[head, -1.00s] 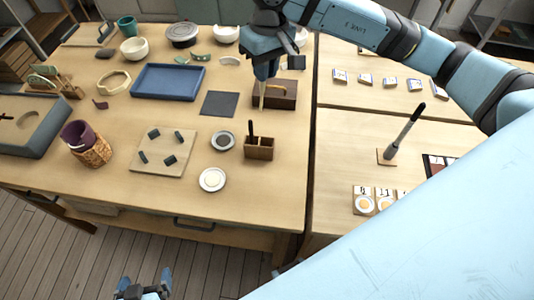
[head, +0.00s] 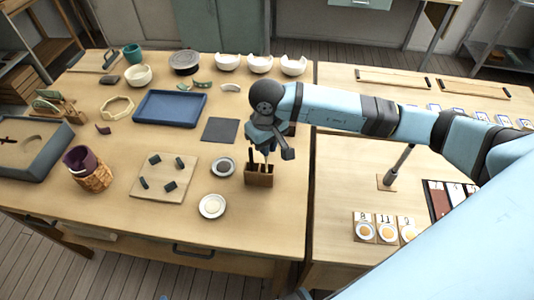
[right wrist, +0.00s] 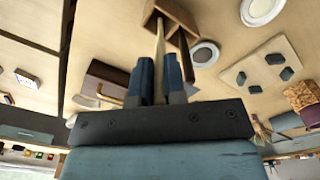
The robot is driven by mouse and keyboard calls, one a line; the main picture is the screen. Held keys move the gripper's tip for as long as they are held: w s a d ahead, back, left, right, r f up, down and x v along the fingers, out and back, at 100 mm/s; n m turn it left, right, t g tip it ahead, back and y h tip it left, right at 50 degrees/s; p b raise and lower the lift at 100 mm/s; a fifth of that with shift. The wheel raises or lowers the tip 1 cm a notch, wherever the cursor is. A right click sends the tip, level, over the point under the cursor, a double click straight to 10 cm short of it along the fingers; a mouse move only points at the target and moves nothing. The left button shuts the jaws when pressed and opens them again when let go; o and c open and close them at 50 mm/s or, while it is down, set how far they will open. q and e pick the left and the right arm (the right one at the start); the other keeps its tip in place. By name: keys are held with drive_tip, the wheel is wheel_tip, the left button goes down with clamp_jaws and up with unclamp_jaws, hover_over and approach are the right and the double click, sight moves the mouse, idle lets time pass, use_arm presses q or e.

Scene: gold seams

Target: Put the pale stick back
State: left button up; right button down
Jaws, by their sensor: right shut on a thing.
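My right gripper (head: 264,148) is shut on the pale stick (right wrist: 159,48), directly above the small wooden holder (head: 258,179). In the right wrist view the stick runs from between the fingers to the mouth of the holder (right wrist: 172,14). Its far end is at or inside the opening; how deep I cannot tell. A dark stick (right wrist: 186,55) stands in the holder beside it. In the head view the gripper hides most of both sticks. My left gripper is not in view.
A small bowl with dark contents (head: 223,167) and a white dish (head: 212,206) stand left of the holder. A board with dark pieces (head: 163,176) lies farther left. A dark flat mat (head: 220,130) and blue tray (head: 170,107) lie behind.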

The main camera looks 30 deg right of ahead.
sight(267, 160)
drive_tip(key=shift+f, duration=2.25)
drive_tip(key=c, duration=1.2)
unclamp_jaws()
drive_tip(key=shift+r, duration=0.4)
wheel_tip(267, 160, up, 12)
drive_tip(key=shift+f+b, duration=0.2)
drive_tip(key=shift+b, duration=0.55)
